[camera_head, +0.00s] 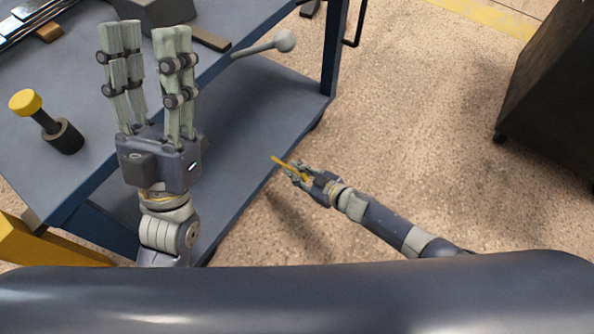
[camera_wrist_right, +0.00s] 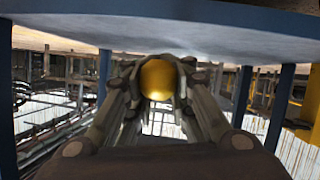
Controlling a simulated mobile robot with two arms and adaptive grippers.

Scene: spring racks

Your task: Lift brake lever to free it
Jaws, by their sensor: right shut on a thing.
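A thin yellow bar, apparently the brake lever (camera_head: 279,160), sticks out past my right gripper (camera_head: 294,174) at the lower edge of the blue rack. The gripper is shut on it. In the right wrist view the lever's round yellow end (camera_wrist_right: 157,78) sits between the fingers (camera_wrist_right: 155,95), under a grey shelf. The lever's far attachment is hidden. My left gripper (camera_head: 147,30) is open and empty, its fingers pointing up the picture over the cart; a gap shows between them.
The blue-grey cart (camera_head: 250,120) has a yellow-capped knob (camera_head: 25,102) on top at left and a grey ball-ended handle (camera_head: 284,40) at its right side. A dark cabinet (camera_head: 555,90) stands at right. The speckled floor between is clear.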

